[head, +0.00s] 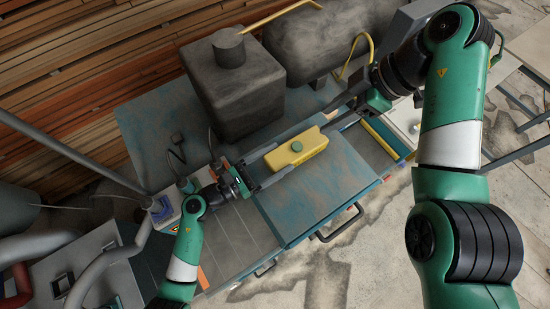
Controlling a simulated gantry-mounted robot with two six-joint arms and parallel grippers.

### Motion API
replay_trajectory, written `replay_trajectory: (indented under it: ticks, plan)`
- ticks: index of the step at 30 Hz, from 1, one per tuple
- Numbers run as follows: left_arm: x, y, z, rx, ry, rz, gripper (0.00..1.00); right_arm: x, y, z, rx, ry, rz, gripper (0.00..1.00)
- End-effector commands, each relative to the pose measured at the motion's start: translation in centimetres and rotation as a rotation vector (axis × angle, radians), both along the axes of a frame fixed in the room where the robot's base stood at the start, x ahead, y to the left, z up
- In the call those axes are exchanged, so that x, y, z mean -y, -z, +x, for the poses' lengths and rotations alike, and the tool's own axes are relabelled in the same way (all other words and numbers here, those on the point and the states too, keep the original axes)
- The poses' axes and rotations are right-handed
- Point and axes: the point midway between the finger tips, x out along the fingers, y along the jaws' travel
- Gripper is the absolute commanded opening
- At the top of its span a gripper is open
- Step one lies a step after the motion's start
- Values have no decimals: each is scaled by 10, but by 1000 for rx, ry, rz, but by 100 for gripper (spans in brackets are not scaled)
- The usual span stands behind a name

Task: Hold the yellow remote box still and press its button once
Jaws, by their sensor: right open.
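The yellow remote box (312,145) lies on the worn blue-grey top of a bench or cabinet. Its round green button (296,147) faces up. My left gripper (283,159) reaches in from the left, with one finger along each long side of the box's left end. The fingers are very close to the box; I cannot tell whether they press on it. My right gripper (338,110) is open and empty, beyond the box and to its upper right. It is apart from the box, with its fingers pointing down and left.
A dark box-shaped tank (240,95) and a grey cylindrical tank (310,50) stand behind the box. An open tray (372,150) with a yellow bar is at the right. The blue-grey top (310,205) in front of the box is clear.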

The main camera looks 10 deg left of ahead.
Motion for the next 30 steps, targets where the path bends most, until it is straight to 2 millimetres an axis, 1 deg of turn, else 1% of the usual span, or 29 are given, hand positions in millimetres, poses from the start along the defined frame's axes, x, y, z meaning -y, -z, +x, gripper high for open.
replay_trajectory:
  ticks: [1,9,11,15,18,30]
  plan:
    - [0,0,0,0,0,0,48,0,0,0,0,0,0,50]
    - [0,0,0,0,0,0,0,0,0,0,0,0,0,50]
    - [0,0,0,0,0,0,0,0,0,0,0,0,0,41]
    - [0,0,0,0,0,0,0,0,0,0,0,0,0,16]
    - [0,0,0,0,0,0,0,0,0,0,0,0,0,0]
    - [0,0,0,0,0,0,0,0,0,0,0,0,0,0]
